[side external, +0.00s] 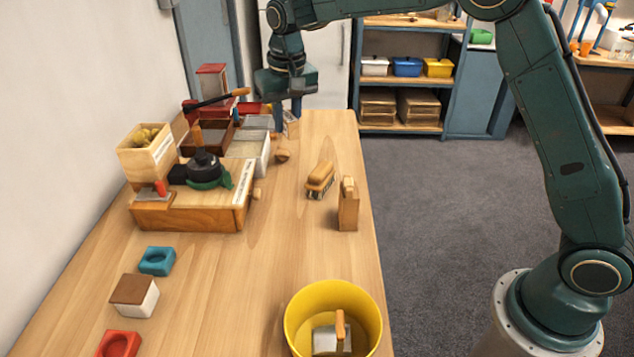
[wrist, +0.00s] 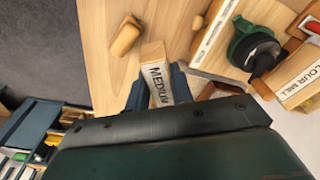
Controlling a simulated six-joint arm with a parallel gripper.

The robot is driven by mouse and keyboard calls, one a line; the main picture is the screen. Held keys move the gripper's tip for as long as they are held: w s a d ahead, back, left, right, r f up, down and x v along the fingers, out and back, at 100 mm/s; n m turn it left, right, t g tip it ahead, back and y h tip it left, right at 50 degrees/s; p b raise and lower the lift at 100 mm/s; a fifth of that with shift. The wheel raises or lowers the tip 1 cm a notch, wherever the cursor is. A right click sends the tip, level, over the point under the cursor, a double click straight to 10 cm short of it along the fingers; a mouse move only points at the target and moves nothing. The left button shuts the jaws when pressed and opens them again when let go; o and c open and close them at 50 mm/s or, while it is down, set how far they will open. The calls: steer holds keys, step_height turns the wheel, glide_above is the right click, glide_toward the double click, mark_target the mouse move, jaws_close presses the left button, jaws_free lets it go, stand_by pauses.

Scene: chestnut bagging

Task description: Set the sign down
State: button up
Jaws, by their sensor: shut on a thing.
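The sign (wrist: 155,72) is a pale wooden block with a white face lettered "MEDIUM" in the wrist view. My gripper (wrist: 157,84) is shut on it, with a blue finger on each side. In the side external view my gripper (side external: 287,111) points down at the far end of the table, beside the trays. The sign (side external: 291,128) shows there as a small pale piece between and below the fingers. It is at or just above the table top; I cannot tell whether it touches.
The mill box (side external: 190,215), with a black and green fitting, stands nearer on the left. A brush (side external: 320,178) and an upright wooden block (side external: 348,212) stand to the right. A yellow bucket (side external: 305,322) is at the near end. The table's right edge is close to the sign.

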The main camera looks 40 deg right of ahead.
steer(key=s+a+r+n, duration=0.1)
steer(key=s+a+r, duration=0.1)
steer(key=s+a, duration=0.45)
steer(key=n, duration=0.2)
glide_above(318, 265)
steer(key=f, duration=1.6)
steer(key=shift+s, duration=0.2)
steer(key=shift+f, duration=2.05)
steer(key=shift+f, duration=0.1)
steer(key=o, duration=1)
